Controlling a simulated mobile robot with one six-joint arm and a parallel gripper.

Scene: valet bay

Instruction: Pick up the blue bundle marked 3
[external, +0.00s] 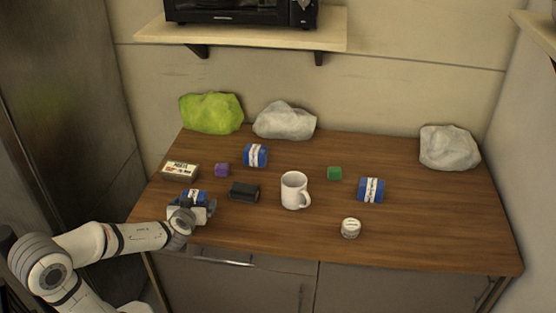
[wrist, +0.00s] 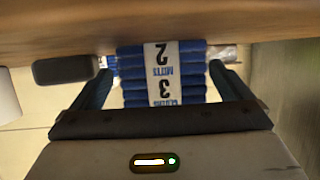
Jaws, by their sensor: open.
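A blue bundle (external: 195,195) with a white band lies at the front left of the wooden table, partly hidden by my gripper (external: 191,206). In the wrist view, upside down, this bundle (wrist: 133,77) shows both a 3 and a 2 with small words on its band. My gripper (wrist: 166,82) is open, with one finger on each side of the bundle; I cannot tell whether they touch it. Two more banded blue bundles lie on the table, one behind (external: 255,155) and one at the right (external: 371,190). Their marks are too small to read.
A black block (external: 244,191) sits just right of my gripper, with a white mug (external: 293,190) beyond it. A purple cube (external: 222,170) and a labelled box (external: 180,171) stand behind the gripper. A green cube (external: 334,173) and white round container (external: 350,228) are farther right.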

